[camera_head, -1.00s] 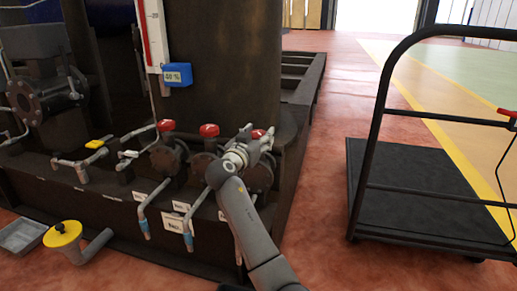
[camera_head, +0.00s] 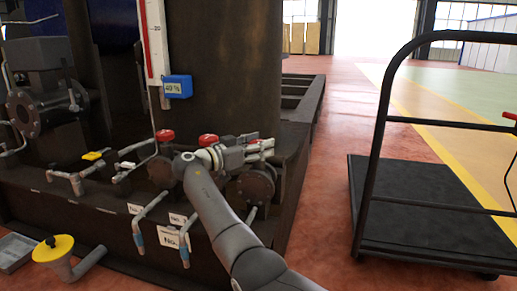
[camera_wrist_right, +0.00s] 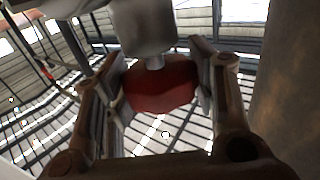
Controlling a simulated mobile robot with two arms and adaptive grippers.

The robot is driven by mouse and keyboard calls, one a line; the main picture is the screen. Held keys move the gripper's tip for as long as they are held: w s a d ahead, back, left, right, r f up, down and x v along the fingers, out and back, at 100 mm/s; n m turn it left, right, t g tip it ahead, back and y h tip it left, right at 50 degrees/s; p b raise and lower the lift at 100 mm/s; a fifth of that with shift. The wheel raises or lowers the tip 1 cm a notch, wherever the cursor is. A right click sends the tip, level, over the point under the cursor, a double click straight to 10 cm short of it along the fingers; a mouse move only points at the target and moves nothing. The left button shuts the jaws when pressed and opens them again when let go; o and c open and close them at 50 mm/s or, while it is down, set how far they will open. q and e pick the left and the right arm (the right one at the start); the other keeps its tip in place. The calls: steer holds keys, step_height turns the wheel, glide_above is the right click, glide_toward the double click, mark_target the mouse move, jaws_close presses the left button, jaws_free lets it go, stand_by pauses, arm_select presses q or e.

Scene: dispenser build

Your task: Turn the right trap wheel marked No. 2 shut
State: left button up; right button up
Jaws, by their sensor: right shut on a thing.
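Red trap wheels sit on top of dark round valves along the machine's front; the left one (camera_head: 165,135) and the middle one (camera_head: 208,140) show. My right gripper (camera_head: 262,147) reaches across to the rightmost valve (camera_head: 256,185) and covers its top. In the right wrist view a red wheel (camera_wrist_right: 160,88) on a metal stem lies between the two fingers of the right gripper (camera_wrist_right: 158,95), which is shut on it. White tags (camera_head: 173,237) hang below the valves; their numbers are too small to read surely. My left gripper is out of view.
A black platform trolley (camera_head: 425,205) stands on the red floor at the right. A yellow-topped funnel (camera_head: 60,247) and a grey tray (camera_head: 14,252) are at the lower left. A blue gauge box (camera_head: 178,86) hangs on the tank above. Floor between machine and trolley is free.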

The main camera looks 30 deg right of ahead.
steer(key=shift+d+m+g, duration=0.1)
steer(key=shift+m+g, duration=0.2)
steer(key=shift+g, duration=0.1)
stand_by(0.3)
steer(key=o, duration=1)
steer(key=a, duration=1.2)
steer(key=shift+s, duration=0.25)
